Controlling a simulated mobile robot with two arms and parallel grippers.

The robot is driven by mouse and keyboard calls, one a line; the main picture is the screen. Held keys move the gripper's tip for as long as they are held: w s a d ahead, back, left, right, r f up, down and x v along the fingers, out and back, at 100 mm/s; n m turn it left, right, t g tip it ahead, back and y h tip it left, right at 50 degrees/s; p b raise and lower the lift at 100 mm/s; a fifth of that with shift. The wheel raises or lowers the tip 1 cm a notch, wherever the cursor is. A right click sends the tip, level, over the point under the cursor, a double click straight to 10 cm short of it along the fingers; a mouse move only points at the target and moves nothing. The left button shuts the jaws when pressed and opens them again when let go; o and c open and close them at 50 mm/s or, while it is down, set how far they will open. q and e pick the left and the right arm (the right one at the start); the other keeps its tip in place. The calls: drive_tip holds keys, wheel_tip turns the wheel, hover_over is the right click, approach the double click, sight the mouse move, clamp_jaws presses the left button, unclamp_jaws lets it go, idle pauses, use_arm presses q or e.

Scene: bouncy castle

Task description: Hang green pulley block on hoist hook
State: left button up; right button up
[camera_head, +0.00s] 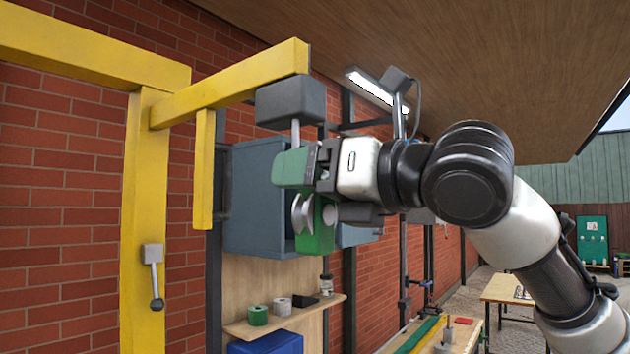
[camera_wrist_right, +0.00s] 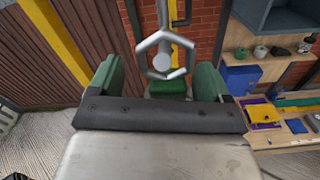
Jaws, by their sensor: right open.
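The green pulley block (camera_head: 320,240), with grey discs on its side, is at my right gripper below the yellow hoist beam. Part of it seems to show as green between the fingers in the right wrist view (camera_wrist_right: 167,88). My right gripper (camera_wrist_right: 157,78) is open, with a green finger on each side; it also shows in the head view (camera_head: 292,168). A grey hexagonal metal loop (camera_wrist_right: 143,53) stands between the fingers. The hoist's grey rod (camera_head: 295,130) comes down from a dark block (camera_head: 290,100). My gripper hides its lower end, so I cannot tell whether the block hangs on it.
The yellow hoist beam (camera_head: 240,85) and post (camera_head: 146,210) stand at the left. A blue-grey cabinet (camera_head: 258,205) and a wooden shelf (camera_head: 262,328) with small items are on the brick wall behind. A workbench (camera_head: 462,335) is at lower right.

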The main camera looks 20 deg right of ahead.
drive_tip(key=shift+s+d, duration=0.1)
drive_tip(key=shift+s, duration=0.05)
drive_tip(key=b+v, duration=0.4)
drive_tip(key=v, duration=0.6)
drive_tip(key=shift+s+d, duration=0.2)
